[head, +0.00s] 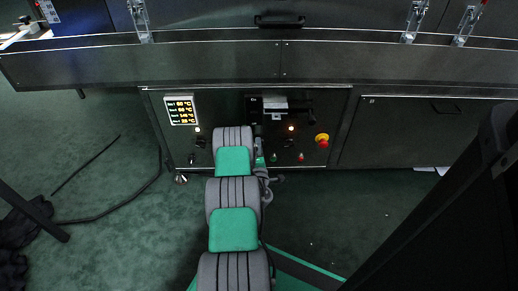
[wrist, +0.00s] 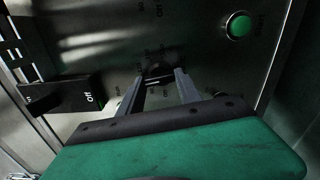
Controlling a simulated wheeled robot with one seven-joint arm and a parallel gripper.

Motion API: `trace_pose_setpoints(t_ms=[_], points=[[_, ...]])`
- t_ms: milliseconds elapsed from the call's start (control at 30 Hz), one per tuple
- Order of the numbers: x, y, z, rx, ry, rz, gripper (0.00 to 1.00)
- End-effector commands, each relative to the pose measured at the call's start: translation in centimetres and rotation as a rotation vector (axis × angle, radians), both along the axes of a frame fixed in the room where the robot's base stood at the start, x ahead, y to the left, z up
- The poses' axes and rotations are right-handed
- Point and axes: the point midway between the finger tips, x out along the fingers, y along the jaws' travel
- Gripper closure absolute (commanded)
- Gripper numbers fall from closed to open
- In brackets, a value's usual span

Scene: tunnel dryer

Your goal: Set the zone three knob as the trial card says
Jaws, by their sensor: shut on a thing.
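In the wrist view my gripper (wrist: 160,84) is shut on a small dark round knob (wrist: 160,70) on the steel control panel. The knob sits between the two grey fingertips. Faint scale marks surround it, too dim to read, so I cannot tell its setting or confirm its zone number. In the head view my arm reaches to the panel and hides the gripper and this knob. A display (head: 182,110) at the panel's left shows several yellow temperature lines. I cannot make out a trial card for sure; a pale plate (head: 274,103) shows above my arm.
A red and yellow emergency stop (head: 322,139) is at the panel's right. A dark cable (head: 110,214) lies on the green floor.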

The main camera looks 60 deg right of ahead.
Motion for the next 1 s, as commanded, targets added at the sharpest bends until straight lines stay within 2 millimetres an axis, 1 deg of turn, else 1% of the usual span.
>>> trace_pose_setpoints(t_ms=[200,400,900,933,1000], points=[[-0.09,-0.06,-0.06,-0.054,0.108,-0.003,1.0],[-0.1,-0.07,-0.06,-0.082,0.162,-0.003,1.0],[-0.14,-0.09,-0.05,-0.091,0.18,-0.004,1.0],[-0.14,-0.09,-0.05,-0.091,0.18,-0.004,0.58],[-0.11,-0.08,-0.05,-0.091,0.18,-0.004,0.53]])
